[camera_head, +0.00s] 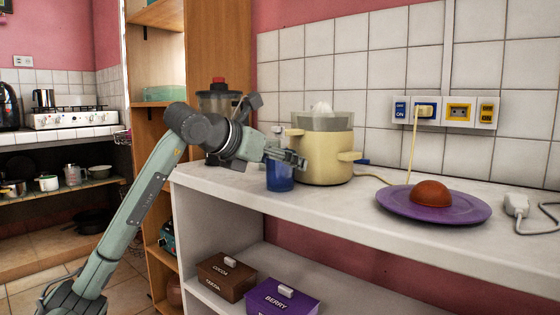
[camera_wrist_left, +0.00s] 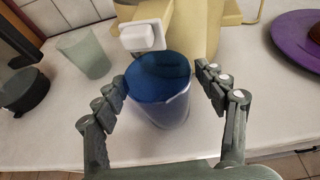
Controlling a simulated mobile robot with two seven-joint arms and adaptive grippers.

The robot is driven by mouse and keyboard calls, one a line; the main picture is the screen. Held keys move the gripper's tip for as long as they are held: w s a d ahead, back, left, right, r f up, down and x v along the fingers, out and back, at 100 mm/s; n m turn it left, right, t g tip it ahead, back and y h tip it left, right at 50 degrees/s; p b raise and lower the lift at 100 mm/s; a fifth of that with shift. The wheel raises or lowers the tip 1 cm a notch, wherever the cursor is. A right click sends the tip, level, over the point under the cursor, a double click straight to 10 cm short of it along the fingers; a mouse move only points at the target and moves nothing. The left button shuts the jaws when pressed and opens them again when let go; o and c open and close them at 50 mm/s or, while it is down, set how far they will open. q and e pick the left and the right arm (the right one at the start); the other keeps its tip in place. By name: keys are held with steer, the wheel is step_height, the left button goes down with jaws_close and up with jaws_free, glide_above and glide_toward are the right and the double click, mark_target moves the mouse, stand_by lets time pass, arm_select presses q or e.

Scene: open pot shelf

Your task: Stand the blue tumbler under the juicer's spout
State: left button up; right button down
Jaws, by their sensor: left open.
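The blue tumbler (camera_head: 280,179) stands upright on the white counter, just left of and in front of the cream juicer (camera_head: 325,150). In the left wrist view the tumbler (camera_wrist_left: 158,100) sits between the fingers of my open left gripper (camera_wrist_left: 166,90); small gaps seem to show at its sides. In the head view my left gripper (camera_head: 288,157) is at the tumbler's rim and hides part of it. A white block that looks like the juicer's spout (camera_wrist_left: 143,36) is just beyond the rim; I cannot tell whether it overhangs the tumbler. My right gripper is out of view.
A pale green cup (camera_wrist_left: 86,52) stands left of the tumbler, with a dark round object (camera_wrist_left: 22,90) farther left. A purple plate (camera_head: 400,207) with an orange-brown dome (camera_head: 430,192) lies to the right. The counter's front edge (camera_head: 350,220) is close by.

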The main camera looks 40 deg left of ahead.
arm_select(q)
steer(key=v, duration=1.2)
steer(key=shift+s, duration=0.1)
